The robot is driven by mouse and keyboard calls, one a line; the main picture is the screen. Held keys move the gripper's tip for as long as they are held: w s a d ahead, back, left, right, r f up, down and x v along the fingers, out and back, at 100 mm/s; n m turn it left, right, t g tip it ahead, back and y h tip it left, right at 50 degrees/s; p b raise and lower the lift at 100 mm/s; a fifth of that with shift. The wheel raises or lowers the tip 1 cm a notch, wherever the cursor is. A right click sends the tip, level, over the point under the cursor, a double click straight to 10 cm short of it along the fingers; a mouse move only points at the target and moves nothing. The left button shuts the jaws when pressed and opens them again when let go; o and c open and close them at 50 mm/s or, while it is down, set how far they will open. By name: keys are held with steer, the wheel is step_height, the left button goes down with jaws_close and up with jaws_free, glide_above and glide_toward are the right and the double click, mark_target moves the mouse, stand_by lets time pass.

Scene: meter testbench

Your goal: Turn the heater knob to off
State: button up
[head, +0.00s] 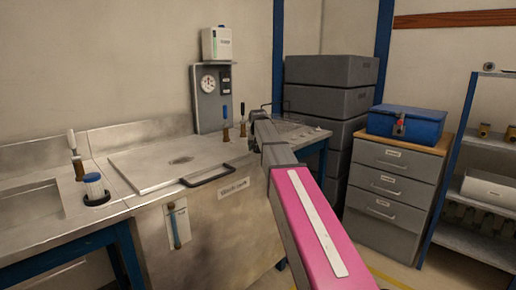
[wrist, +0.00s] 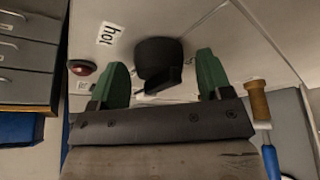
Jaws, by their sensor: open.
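The heater knob (wrist: 157,52) is black with a protruding grip bar and sits on a pale panel in the wrist view. My gripper (wrist: 163,68) has two green fingers, spread apart on either side of the knob. The knob shows between the fingers with gaps at both sides, and I see no clear contact. A "hot" label (wrist: 111,34) and a red indicator light (wrist: 82,67) are on the panel left of the knob. In the head view my pink arm reaches over the bench's right end and hides the knob; the gripper is not clear there.
In the head view, a gauge panel (head: 208,95) rises behind the bench, and a lid with a black handle (head: 207,174) lies left of my arm. Grey crates (head: 330,70) stand behind.

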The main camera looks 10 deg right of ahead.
steer(key=c, duration=0.9)
steer(key=shift+n, duration=0.3)
steer(key=n+y, duration=0.1)
steer(key=n, duration=0.2)
steer(key=shift+d+n+y, duration=0.1)
steer(key=shift+n+y, duration=0.2)
steer(key=n, duration=0.2)
steer(key=n+y, duration=0.1)
steer(key=n, duration=0.1)
steer(key=shift+w+n+g+y, duration=0.1)
steer(key=shift+n+g+y, duration=0.2)
steer(key=n+g+y, duration=0.1)
steer(key=n, duration=0.3)
steer(key=shift+d, duration=0.1)
steer(key=shift+n+g+y, duration=0.25)
steer(key=shift+n+g, duration=0.25)
steer(key=shift+n, duration=0.75)
steer(key=shift+n+g+y, duration=0.25)
steer(key=shift+n+g, duration=0.25)
steer(key=shift+n, duration=0.75)
